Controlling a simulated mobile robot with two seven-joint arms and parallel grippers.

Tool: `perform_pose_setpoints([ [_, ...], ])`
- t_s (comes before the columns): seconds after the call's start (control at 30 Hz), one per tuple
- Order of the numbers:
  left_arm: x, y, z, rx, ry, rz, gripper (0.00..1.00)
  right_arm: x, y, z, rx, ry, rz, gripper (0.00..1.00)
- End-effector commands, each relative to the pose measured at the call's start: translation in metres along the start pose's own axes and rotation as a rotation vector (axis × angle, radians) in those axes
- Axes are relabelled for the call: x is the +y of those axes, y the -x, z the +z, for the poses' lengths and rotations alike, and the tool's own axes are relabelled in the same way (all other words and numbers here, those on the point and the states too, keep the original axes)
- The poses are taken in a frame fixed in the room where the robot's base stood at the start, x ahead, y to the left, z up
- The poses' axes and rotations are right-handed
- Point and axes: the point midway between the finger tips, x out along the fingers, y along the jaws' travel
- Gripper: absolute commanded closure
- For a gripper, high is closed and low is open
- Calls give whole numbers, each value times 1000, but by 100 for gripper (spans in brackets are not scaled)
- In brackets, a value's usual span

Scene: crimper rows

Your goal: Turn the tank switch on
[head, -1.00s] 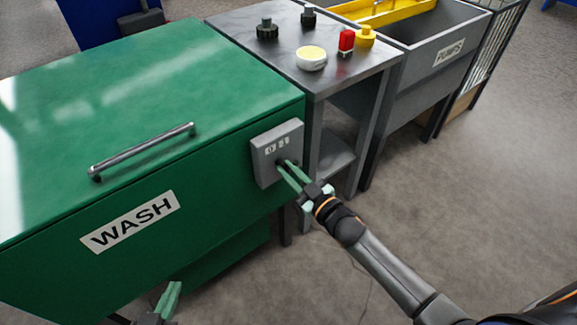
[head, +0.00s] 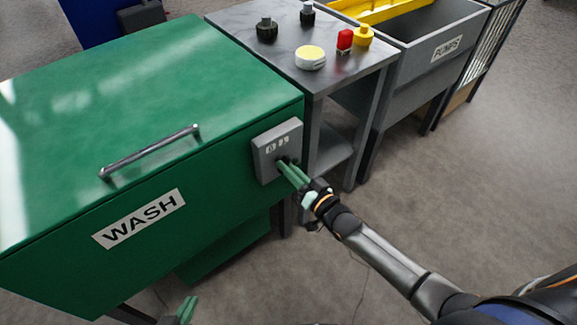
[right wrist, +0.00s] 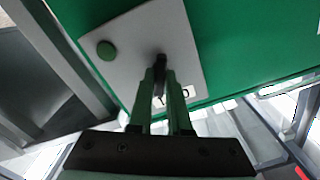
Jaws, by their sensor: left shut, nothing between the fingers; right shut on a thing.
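The tank is a green cabinet marked WASH (head: 60,130). A grey switch box (head: 264,148) is fixed on its front face near the right edge, with small white marks at its top. In the right wrist view the box's pale plate (right wrist: 135,28) carries a green round button (right wrist: 106,50) and a dark switch lever (right wrist: 160,66). My right gripper (head: 284,166) is at the box, its green fingers shut on the lever; the fingertips also show in the right wrist view (right wrist: 160,76). The lever's position against the marks is hard to tell. My left gripper (head: 190,302) is shut and empty, low at the bottom edge.
A handle bar (head: 150,153) runs along the tank's lid. A grey table (head: 285,45) to the right holds dark knobs, a yellow-topped disc (head: 311,57), a red block (head: 345,40) and a yellow knob (head: 363,35). A grey PUMPS bin (head: 425,65) stands beyond. The floor at right is clear.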

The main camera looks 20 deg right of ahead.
Motion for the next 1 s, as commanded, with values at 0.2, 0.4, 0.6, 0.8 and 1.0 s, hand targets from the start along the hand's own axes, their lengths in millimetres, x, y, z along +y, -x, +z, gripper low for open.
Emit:
perform_pose_setpoints([
  [0.2,0,0,-1,0,0,1,100,0,0,0,-1,-42,0,100],
  [0.4,1,0,-1,1,0,1,100,0,0,0,-1,-50,0,100],
  [0.6,1,0,-1,1,1,1,100,0,0,0,-1,-50,0,100],
  [0.8,1,0,-1,1,1,1,100,0,0,0,-1,-48,0,65],
  [1.0,1,0,-1,1,1,1,100,0,0,0,0,-47,0,54],
])
